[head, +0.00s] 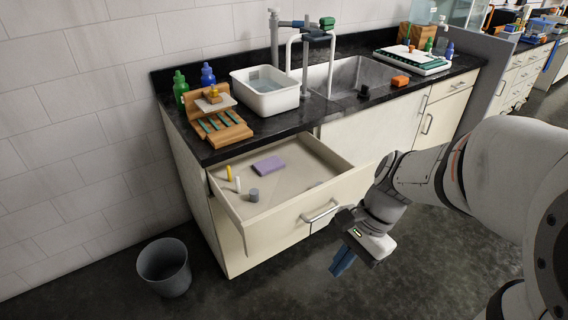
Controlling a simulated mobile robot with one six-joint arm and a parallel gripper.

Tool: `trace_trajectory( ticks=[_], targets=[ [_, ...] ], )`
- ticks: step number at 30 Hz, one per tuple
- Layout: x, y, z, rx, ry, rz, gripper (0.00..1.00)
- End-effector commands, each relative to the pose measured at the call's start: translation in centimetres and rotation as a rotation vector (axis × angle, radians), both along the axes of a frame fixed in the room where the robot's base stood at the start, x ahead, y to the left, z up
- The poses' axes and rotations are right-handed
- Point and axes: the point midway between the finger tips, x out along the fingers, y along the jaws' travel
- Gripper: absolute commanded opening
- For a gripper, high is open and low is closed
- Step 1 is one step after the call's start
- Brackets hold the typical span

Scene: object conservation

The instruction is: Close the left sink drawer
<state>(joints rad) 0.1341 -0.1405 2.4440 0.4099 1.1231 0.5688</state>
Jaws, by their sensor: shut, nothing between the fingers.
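The left sink drawer (283,216) is pulled open below the left part of the black counter. Its front panel carries a metal bar handle (320,211). Inside lie a purple block (268,165), a grey cylinder (254,195), a yellow stick (229,173) and a small white piece (238,185). My gripper (342,262) has blue fingers and is shut and empty. It hangs in front of the drawer, right of and below the handle in the picture, and appears apart from it.
A grey bin (164,267) stands on the floor left of the cabinet. The black counter (215,151) holds a white basin (265,94), a wooden rack (214,122), bottles and a sink (345,78) with an orange sponge (400,81). The floor before the cabinet looks clear.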

Motion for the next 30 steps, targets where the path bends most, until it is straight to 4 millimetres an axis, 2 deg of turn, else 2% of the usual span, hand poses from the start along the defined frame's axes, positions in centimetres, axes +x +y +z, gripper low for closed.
trace_trajectory(
  ticks=[1, 3, 9, 15, 18, 23, 26, 30],
  targets=[
    [0.4, 0.5, -2.9, 0.060, 0.128, -0.153, 0.00],
    [1.2, 1.4, -4.8, 0.139, 0.303, -0.363, 0.00],
    [5.1, 2.7, -9.5, 0.351, 0.856, -0.904, 0.00],
    [9.9, 1.4, -13.6, 0.533, 1.385, -1.266, 0.00],
    [11.7, 0.4, -15.0, 0.598, 1.574, -1.360, 0.00],
    [13.1, -0.6, -16.0, 0.652, 1.737, -1.421, 0.00],
    [13.4, -0.3, -16.1, 0.659, 1.765, -1.430, 0.00],
    [13.7, 1.5, -16.1, 0.656, 1.764, -1.428, 0.00]
  ],
)
